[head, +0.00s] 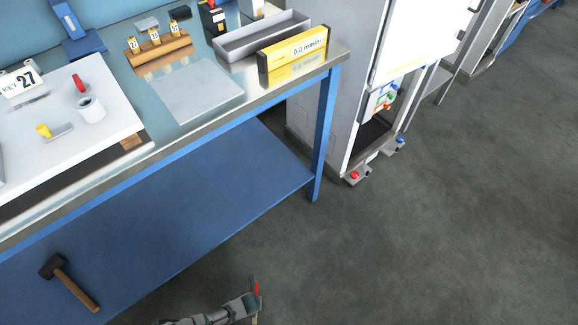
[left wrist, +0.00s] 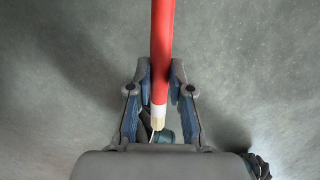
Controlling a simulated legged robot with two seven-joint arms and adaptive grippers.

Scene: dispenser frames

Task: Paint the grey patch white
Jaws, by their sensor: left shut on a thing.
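My left gripper (head: 252,298) is at the bottom edge of the head view, over the floor in front of the bench. In the left wrist view its two fingers (left wrist: 160,72) are shut on a red stick (left wrist: 162,40) with a white band and a cream end, which looks like a brush. A red bit of the stick (head: 256,288) shows in the head view. A flat grey rectangle (head: 198,92) lies on the bench top; I cannot tell whether it is the grey patch. My right gripper is not in view.
A mallet (head: 70,283) lies on the lower shelf.

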